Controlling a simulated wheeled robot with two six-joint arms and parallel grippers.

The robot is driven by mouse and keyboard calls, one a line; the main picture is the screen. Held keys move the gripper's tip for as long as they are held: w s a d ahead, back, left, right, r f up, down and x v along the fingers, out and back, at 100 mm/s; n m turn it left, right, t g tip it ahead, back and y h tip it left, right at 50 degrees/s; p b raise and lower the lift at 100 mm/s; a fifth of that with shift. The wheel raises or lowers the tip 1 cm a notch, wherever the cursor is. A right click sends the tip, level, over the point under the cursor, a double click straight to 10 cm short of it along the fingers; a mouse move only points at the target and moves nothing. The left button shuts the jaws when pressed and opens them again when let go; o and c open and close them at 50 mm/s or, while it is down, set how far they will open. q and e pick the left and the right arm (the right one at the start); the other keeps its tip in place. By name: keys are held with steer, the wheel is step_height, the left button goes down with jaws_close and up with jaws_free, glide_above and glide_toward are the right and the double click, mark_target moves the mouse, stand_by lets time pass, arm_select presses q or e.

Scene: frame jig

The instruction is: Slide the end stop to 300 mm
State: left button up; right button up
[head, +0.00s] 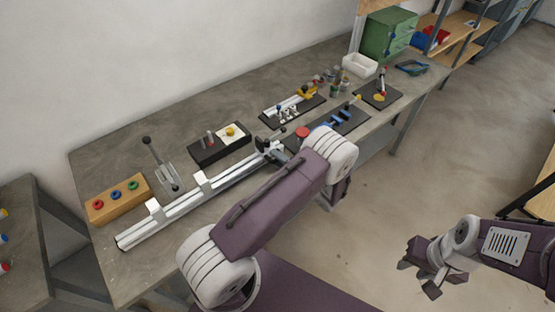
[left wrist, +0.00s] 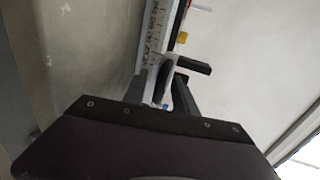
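A long silver rail (head: 185,205) lies along the front of the bench, with white blocks on it. A black block (head: 265,146) sits at its right end, probably the end stop. My left arm crosses in front of that end, and its gripper is mostly hidden behind the wrist. The left wrist view shows the rail with a scale strip (left wrist: 153,32) and a dark bar (left wrist: 193,65) jutting sideways beside it. My left gripper (left wrist: 174,92) shows there as dark shapes close to the rail; contact is unclear. My right gripper (head: 424,270) is open and empty over the floor.
A wooden box with coloured buttons (head: 117,198), an upright lever (head: 160,165) and a black tray (head: 220,145) stand behind the rail. Small fixtures (head: 293,107) and a green cabinet (head: 388,35) are farther right. The floor at right is clear.

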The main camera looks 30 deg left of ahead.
arm_select(q)
steer(key=b+v, duration=0.1)
steer(key=v, duration=0.8)
steer(key=shift+a, duration=0.1)
